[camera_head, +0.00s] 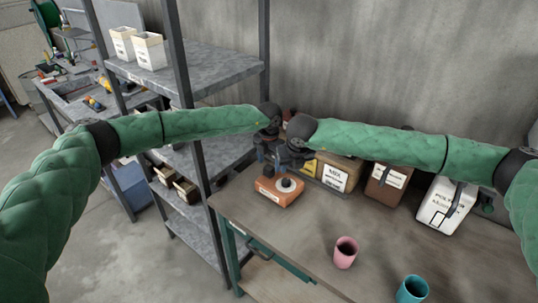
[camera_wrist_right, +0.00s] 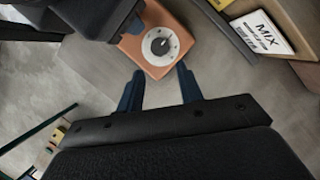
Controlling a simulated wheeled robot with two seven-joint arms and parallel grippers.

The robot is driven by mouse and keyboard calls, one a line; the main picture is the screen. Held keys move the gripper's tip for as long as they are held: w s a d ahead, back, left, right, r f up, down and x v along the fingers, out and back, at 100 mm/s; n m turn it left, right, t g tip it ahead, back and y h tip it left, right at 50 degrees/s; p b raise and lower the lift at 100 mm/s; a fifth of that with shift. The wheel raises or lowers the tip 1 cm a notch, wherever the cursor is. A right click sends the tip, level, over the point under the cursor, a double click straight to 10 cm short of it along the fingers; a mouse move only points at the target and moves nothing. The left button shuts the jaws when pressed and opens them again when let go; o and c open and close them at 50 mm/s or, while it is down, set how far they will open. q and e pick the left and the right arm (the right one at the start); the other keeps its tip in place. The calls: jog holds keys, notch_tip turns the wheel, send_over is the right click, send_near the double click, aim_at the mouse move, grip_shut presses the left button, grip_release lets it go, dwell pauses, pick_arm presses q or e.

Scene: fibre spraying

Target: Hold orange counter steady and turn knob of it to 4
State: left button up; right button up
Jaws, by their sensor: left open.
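The orange counter (camera_head: 274,196) sits at the left end of the table, with a round white-and-dark knob (camera_head: 286,185) on top. In the right wrist view the counter (camera_wrist_right: 142,57) and its knob dial (camera_wrist_right: 160,46) show clearly; the digits are too small to read. My right gripper (camera_wrist_right: 161,84) is open, its two blue fingers apart just short of the counter's near edge, with nothing between them. My left gripper (camera_head: 262,157) is open at the counter; in the right wrist view a blue finger of it (camera_wrist_right: 131,24) overlaps the counter's left side. Contact cannot be told.
Behind the counter stand a MIX box (camera_head: 340,174), a brown box (camera_head: 386,184) and a white box (camera_head: 446,206). A pink cup (camera_head: 345,254) and a teal cup (camera_head: 412,290) stand toward the front right. A metal shelf (camera_head: 190,70) rises to the left. The table's middle is clear.

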aim_at(269, 166)
pick_arm(q)
jog(key=shift+f, duration=1.65)
